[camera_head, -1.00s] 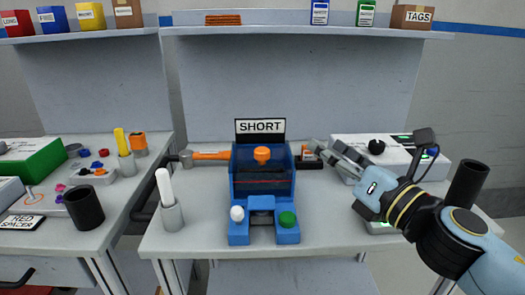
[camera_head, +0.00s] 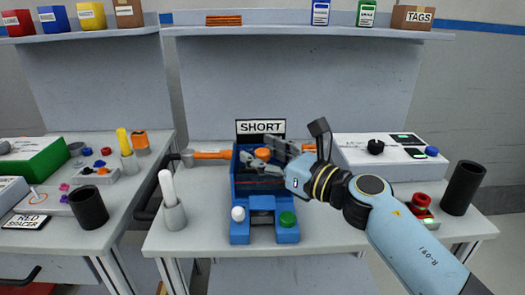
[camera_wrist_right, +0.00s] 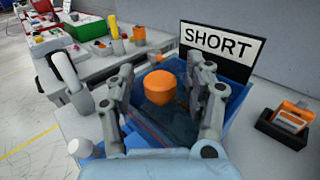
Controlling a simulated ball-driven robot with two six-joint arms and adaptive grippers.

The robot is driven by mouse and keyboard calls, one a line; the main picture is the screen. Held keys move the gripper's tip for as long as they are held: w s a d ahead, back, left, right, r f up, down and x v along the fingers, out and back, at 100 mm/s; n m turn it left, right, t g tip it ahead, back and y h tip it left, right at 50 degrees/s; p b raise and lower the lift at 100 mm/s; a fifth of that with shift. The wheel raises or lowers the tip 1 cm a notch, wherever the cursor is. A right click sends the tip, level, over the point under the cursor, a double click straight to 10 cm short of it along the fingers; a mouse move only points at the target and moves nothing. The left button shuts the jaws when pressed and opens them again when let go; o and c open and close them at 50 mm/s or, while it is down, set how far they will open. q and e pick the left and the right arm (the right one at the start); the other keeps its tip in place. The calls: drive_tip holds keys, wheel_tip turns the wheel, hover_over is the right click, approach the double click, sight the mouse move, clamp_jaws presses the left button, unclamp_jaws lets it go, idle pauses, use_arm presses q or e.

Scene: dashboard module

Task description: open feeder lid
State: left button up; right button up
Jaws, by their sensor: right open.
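The blue feeder (camera_head: 238,190) stands on the middle table in front of a SHORT sign (camera_head: 260,128). Its dark lid (camera_wrist_right: 168,112) carries an orange knob (camera_head: 262,154) and looks closed. The knob also shows in the right wrist view (camera_wrist_right: 160,87). My right gripper (camera_head: 268,155) reaches over the feeder from the right. In the wrist view its two fingers (camera_wrist_right: 160,84) are open, one on each side of the knob, with gaps to it. I cannot tell how far above the knob the fingertips are. My left gripper is not in view.
A white knob (camera_head: 238,213) and a green knob (camera_head: 287,218) sit at the feeder's front. A grey cup with white rods (camera_head: 174,215) stands left. A hammer (camera_head: 210,154) lies behind. A white control box (camera_head: 385,155) and a black cup (camera_head: 462,188) stand right.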

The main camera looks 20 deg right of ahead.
drive_tip(key=shift+w+a, duration=0.1)
drive_tip(key=shift+w, duration=0.05)
clamp_jaws()
idle(0.4)
